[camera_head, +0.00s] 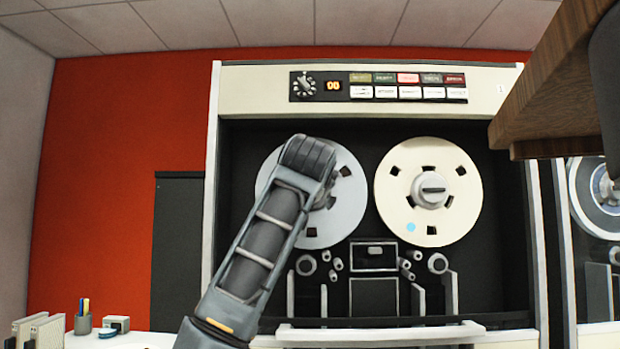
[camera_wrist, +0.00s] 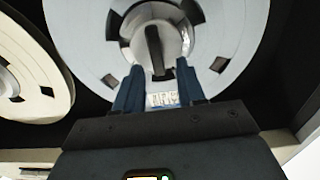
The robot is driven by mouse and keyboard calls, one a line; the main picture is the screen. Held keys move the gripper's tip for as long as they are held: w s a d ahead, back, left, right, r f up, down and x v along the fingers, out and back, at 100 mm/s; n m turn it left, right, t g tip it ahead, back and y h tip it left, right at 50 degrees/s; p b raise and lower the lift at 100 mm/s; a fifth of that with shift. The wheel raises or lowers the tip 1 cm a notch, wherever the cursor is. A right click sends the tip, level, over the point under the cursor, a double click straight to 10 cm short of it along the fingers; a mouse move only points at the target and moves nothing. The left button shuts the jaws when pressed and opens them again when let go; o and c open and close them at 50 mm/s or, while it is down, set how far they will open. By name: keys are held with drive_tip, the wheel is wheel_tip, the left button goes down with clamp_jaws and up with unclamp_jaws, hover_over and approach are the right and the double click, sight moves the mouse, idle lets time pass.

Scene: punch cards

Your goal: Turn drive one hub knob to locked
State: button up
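Drive one is the tape cabinet (camera_head: 510,105) marked 1, with a grey reel (camera_head: 345,215) on the left and a cream reel (camera_head: 400,165) on the right. My arm covers most of the grey reel's hub in the head view. In the wrist view the grey hub (camera_wrist: 178,42) carries a dark bar knob (camera_wrist: 153,45), standing near upright in that picture. My gripper (camera_wrist: 154,72) is open, a fingertip on each side of the knob's lower end; contact cannot be told. The cream reel's knob (camera_head: 432,189) lies about level.
A panel (camera_head: 407,86) with coloured and white buttons and a dial (camera_head: 305,86) runs above the reels. A wooden edge (camera_head: 560,75) hangs into the upper right. Another drive's reel (camera_head: 597,195) is at the right. A pen cup (camera_head: 83,322) stands lower left.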

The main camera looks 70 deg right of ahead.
drive_tip(key=shift+w+d, duration=0.1)
drive_tip(key=shift+d, duration=0.15)
clamp_jaws()
idle(0.3)
